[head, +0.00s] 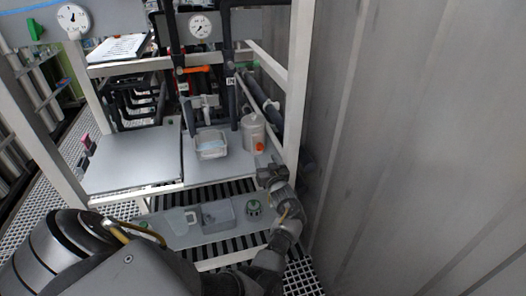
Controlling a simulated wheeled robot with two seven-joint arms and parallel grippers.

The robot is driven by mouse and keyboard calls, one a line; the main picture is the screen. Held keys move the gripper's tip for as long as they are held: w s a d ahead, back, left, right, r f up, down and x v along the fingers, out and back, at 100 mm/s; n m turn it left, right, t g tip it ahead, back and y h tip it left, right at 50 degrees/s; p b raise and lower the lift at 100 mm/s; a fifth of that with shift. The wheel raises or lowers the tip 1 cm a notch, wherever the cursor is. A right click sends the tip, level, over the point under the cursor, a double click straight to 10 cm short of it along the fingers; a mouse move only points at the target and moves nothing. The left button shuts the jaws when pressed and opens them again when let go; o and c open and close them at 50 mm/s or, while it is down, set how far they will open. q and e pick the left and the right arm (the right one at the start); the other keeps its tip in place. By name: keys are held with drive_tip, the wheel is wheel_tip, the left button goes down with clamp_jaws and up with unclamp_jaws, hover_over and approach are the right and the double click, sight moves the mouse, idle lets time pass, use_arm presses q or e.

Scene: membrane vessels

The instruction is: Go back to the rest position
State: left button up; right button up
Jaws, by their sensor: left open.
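My left arm comes in from the lower left, crosses the bottom of the head view and bends upward. Its left gripper (266,172) is open, at the right front edge of the grey bench. It is just below a whitish cylindrical container (254,133) with an orange cap or outlet low on its front. I see nothing held between the fingers, though they are small in this view. My right gripper is not in view.
A clear tub (210,145) stands on the bench. A frame post (298,80) and grey wall (420,140) stand close right of my arm.

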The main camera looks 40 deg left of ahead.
use_arm(q)
drive_tip(key=shift+s+d, duration=0.25)
drive_tip(key=shift+d, duration=0.15)
drive_tip(key=shift+f, duration=0.1)
